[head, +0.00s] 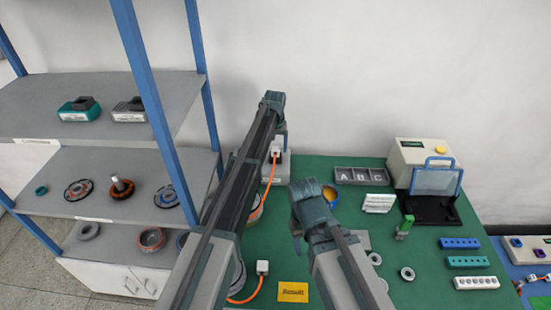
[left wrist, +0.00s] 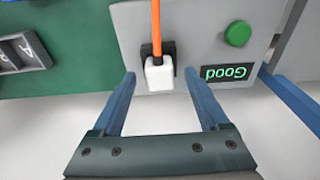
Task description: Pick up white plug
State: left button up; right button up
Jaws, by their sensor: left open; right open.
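A white plug (left wrist: 159,73) with an orange cable sits at a dark socket on a grey tester panel (left wrist: 205,25) in the left wrist view. The panel has a green button (left wrist: 237,33) and a screen (left wrist: 229,73) reading "Good". My left gripper (left wrist: 159,76) is open, with one finger on each side of the plug and gaps between. In the head view this plug (head: 275,151) shows just below my left gripper (head: 273,103). A second white plug (head: 262,267) stands on the green table. My right gripper (head: 300,240) is open above the table, its fingers partly hidden.
A shelf rack (head: 80,195) with motor parts stands at the left. The green table (head: 330,285) holds a yellow label (head: 293,292), an A-B-C tray (head: 362,175), a machine (head: 424,155) and socket strips (head: 468,262). The wall is close behind the table.

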pick_arm(q)
notch_tip(320, 180, down, 2)
jog(key=shift+w+f+b, duration=0.1)
jog(key=shift+w+b, duration=0.05)
jog(key=shift+b, duration=0.4)
jog(key=shift+r, duration=0.2)
grip_shut()
